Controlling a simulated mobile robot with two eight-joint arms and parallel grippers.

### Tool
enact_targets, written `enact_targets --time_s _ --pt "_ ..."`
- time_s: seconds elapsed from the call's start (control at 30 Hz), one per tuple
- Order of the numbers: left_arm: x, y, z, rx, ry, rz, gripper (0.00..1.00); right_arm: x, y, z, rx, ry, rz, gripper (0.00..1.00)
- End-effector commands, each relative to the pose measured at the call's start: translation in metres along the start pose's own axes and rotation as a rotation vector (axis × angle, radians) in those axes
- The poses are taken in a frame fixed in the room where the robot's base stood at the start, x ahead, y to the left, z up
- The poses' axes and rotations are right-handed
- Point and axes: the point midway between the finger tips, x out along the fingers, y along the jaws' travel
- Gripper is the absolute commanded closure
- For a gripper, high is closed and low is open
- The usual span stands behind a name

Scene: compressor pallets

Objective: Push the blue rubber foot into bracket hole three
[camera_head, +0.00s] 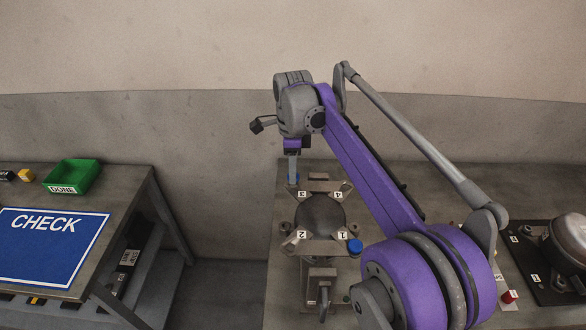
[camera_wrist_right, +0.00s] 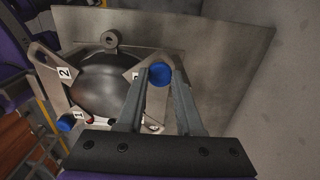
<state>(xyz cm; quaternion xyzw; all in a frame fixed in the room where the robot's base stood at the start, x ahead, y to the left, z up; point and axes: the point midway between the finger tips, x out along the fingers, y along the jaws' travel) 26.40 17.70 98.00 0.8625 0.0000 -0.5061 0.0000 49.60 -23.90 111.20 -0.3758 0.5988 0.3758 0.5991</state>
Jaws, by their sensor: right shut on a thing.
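My right gripper (camera_head: 292,178) is shut on a blue rubber foot, pointing down at the arm of the bracket (camera_head: 325,247) labelled 3 (camera_head: 302,194). In the right wrist view the held blue foot (camera_wrist_right: 160,75) shows between the fingertips, over the end of a bracket arm. The fingers and foot cover the hole there, so I cannot tell whether the foot is in it or just above. Another blue foot (camera_head: 355,246) sits at the arm labelled 1, also in the wrist view (camera_wrist_right: 65,122). My left gripper is out of view.
The dark round compressor (camera_head: 320,213) lies within the bracket. On the left table are a blue CHECK mat (camera_head: 45,243) and a green DONE bin (camera_head: 72,176). At right stands a dark plate (camera_head: 530,262) with a rounded metal unit. A gap separates the tables.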

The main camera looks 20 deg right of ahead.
Motion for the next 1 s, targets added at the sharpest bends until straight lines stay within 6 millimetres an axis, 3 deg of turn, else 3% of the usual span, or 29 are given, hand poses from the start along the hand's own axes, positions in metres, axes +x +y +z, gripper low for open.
enact_targets --time_s 1.0 --pt "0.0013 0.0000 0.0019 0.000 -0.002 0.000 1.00 0.0054 0.0002 -0.0001 0.000 0.000 0.001 1.00"
